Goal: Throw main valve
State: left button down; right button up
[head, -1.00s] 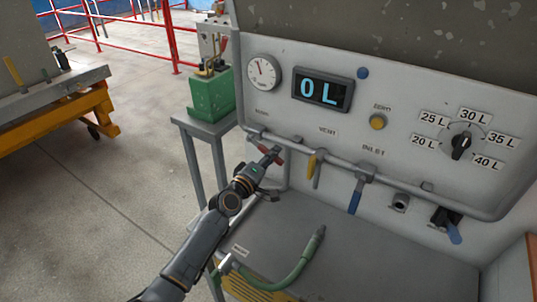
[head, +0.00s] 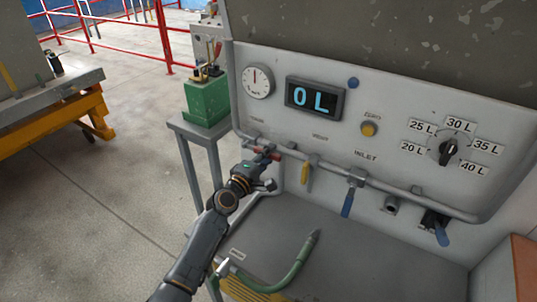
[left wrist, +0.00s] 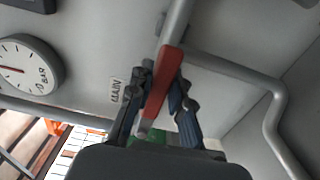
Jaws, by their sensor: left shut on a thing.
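The main valve's red lever (head: 266,154) is on the pipe at the left end of the panel, below the round gauge. It now lies roughly along the pipe. My left gripper (head: 258,167) is at the lever and partly hides it. In the left wrist view the red lever (left wrist: 163,82) runs between the two fingers of my left gripper (left wrist: 160,96), which is shut on it. The MAIN label (left wrist: 116,91) is beside it. The round gauge (head: 257,80) has its needle nearly upright. My right gripper is not in view.
The display (head: 315,97) reads 0 L. A yellow lever (head: 306,175) and blue lever (head: 347,203) hang along the pipe to the right. A selector knob (head: 448,152) is farther right. A green hose (head: 291,272) lies on the grey shelf (head: 345,265) below.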

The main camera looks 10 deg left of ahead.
pick_arm(q)
jog(key=shift+r, duration=0.15)
jog(key=c, duration=1.2)
grip_release()
jog(key=shift+s, duration=0.1)
jog(key=v, duration=1.1)
jog(key=shift+s+a, duration=0.2)
jog(key=shift+s, duration=0.15)
